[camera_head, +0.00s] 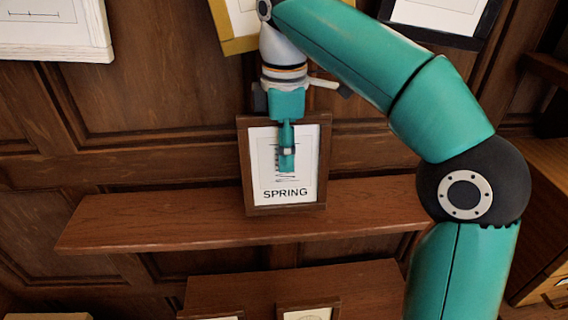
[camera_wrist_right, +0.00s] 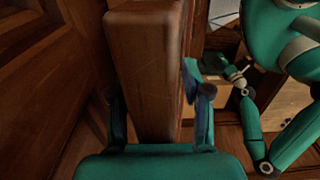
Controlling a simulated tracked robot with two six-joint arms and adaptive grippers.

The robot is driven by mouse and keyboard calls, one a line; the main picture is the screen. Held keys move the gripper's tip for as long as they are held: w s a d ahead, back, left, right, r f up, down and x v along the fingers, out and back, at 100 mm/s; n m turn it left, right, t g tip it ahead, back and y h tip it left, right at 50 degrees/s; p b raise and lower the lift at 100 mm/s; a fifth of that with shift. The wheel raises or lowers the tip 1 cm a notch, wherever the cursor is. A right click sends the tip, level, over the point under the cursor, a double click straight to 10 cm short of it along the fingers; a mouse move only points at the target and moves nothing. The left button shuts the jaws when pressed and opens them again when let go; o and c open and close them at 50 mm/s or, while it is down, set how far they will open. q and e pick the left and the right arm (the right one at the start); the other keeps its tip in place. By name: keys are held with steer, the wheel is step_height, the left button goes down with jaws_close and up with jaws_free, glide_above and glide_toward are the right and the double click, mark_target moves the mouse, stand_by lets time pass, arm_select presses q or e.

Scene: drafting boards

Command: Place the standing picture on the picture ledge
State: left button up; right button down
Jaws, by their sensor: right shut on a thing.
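The standing picture (camera_head: 285,165) is a brown-framed white sheet with lines and the word SPRING. It stands upright at the picture ledge (camera_head: 160,215), its lower edge over the ledge board. I cannot tell whether it touches the board. My right gripper (camera_head: 287,150) comes from above and is shut on the frame, one finger in front of the sheet. In the right wrist view the frame's brown edge (camera_wrist_right: 147,70) sits between the fingers (camera_wrist_right: 160,115).
A lower shelf (camera_head: 245,288) holds small frames (camera_head: 308,308), cut off by the view's bottom. Pictures hang above: a white-framed one (camera_head: 104,40), a yellow-framed one (camera_head: 232,46) and a black-framed one (camera_head: 470,42). The ledge is bare left of the picture. A wooden cabinet (camera_head: 545,230) stands at the right.

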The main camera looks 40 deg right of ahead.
steer(key=f, duration=0.3)
steer(key=shift+w+d+f, duration=0.1)
steer(key=shift+w+f, duration=0.1)
steer(key=shift+f, duration=0.15)
steer(key=c, duration=0.5)
jaws_free()
steer(key=shift+f, duration=0.1)
